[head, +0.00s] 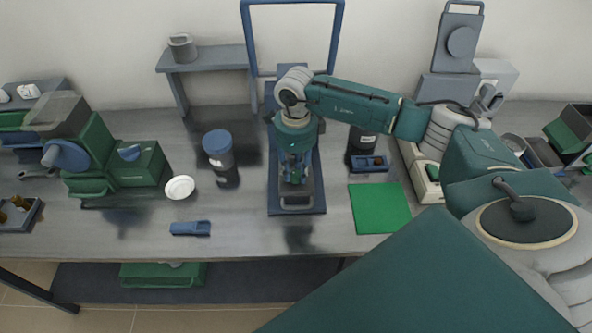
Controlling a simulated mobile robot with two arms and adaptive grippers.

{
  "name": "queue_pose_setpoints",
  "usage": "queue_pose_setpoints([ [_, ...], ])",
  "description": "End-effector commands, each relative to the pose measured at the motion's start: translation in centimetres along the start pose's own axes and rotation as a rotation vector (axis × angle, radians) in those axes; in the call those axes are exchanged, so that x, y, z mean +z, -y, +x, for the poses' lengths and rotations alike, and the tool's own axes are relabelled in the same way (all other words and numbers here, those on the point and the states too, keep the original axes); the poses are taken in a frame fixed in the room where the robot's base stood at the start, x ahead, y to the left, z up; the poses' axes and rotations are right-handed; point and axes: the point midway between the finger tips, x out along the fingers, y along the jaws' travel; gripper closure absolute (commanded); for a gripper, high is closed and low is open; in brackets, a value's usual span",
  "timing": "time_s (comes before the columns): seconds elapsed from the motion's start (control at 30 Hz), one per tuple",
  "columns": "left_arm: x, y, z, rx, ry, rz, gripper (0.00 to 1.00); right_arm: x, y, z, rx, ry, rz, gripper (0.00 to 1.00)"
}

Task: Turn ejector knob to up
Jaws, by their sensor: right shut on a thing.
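My right arm reaches in from the right, and its gripper (296,172) points down over the middle of a blue-grey bench device (313,200) with a long base plate. The gripper is shut on a small part of this device, most likely the ejector knob. The fingers and wrist cover that part, so its shape and the way it points cannot be made out. A front handle of the device shows just below the gripper. My left gripper is out of view.
A tall blue frame (292,3) rises behind the device. A dark jar with a blue lid (219,143) and a white dish (180,187) stand to its left. A green mat (380,208) and a blue tray (369,164) lie to its right. The front bench strip is mostly clear.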

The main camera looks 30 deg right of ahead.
Motion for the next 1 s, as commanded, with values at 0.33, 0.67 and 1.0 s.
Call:
queue_pose_setpoints([
  [0.33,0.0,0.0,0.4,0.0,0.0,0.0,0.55,0.3,0.0,-0.1,-0.001,0.008,0.051,0.99],
  [0.67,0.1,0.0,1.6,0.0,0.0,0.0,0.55,0.3,0.1,0.0,-0.001,0.011,0.255,0.99],
  [1.0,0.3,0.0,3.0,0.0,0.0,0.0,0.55,0.3,0.2,-0.1,0.0,0.012,0.578,0.99],
])
